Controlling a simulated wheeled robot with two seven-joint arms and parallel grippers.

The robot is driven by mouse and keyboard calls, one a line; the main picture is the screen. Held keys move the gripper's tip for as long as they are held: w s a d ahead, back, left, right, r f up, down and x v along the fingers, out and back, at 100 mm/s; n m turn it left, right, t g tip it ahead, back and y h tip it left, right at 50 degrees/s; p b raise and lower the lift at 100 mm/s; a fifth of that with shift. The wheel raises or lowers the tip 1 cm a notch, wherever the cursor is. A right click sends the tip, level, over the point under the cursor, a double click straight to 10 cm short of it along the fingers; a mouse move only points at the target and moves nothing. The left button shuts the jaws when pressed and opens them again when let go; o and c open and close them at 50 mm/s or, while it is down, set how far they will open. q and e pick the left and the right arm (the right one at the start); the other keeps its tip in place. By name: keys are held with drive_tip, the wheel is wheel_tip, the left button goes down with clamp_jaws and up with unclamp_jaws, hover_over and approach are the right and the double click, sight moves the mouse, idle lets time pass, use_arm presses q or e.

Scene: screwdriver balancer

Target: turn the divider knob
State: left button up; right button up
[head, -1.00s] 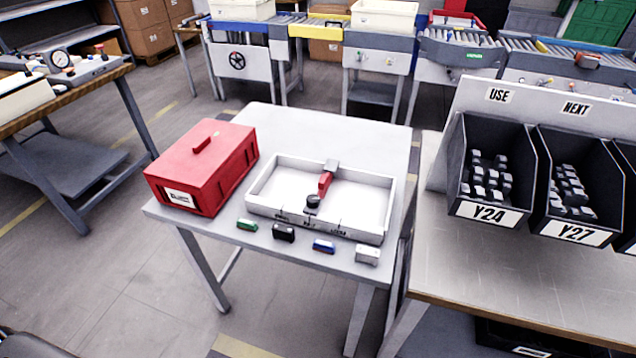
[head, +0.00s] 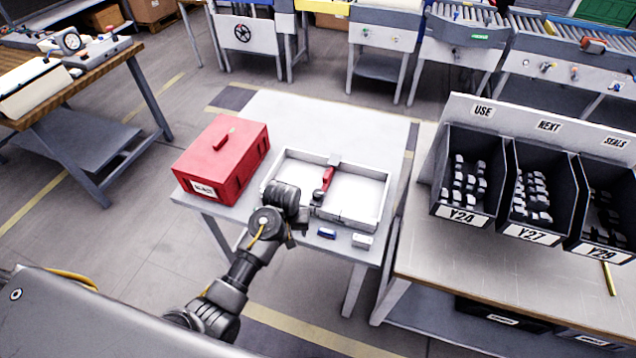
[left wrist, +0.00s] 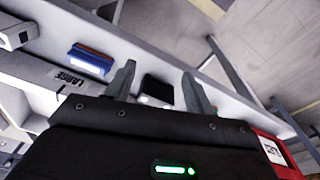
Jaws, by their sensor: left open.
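The white tray (head: 362,215) stands on the white table. The divider in it has a red part (head: 327,178) and a small dark knob (head: 318,196) near the tray's front side. My left gripper (head: 297,228) is over the table's front edge, just front-left of the knob and apart from it. In the left wrist view the jaws (left wrist: 159,70) are open and empty, with a black block (left wrist: 158,88) on the table beyond them. The tray's front wall shows there with a LARGE label (left wrist: 70,80); the knob cannot be made out. My right gripper is out of view.
A red box (head: 222,160) stands left of the tray. A blue block (head: 327,233) and a white block (head: 362,241) lie in front of it. A bench with dark bins (head: 470,180) is on the right. The table behind the tray is clear.

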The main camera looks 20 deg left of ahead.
sight(318, 193)
use_arm(q)
drive_tip(key=w+d+r+n+g+p, duration=0.1)
drive_tip(key=w+d+r+n, duration=0.25)
drive_tip(key=w+r, duration=1.05)
drive_tip(key=shift+m, duration=0.45)
drive_tip(key=f, duration=0.3)
drive_tip(key=f+p, duration=0.1)
drive_tip(key=f, duration=0.2)
drive_tip(key=s+f+p, duration=0.1)
drive_tip(key=f, duration=0.2)
drive_tip(key=shift+d+f, duration=0.35)
drive_tip(key=c, duration=1)
drive_tip(key=shift+o, duration=0.2)
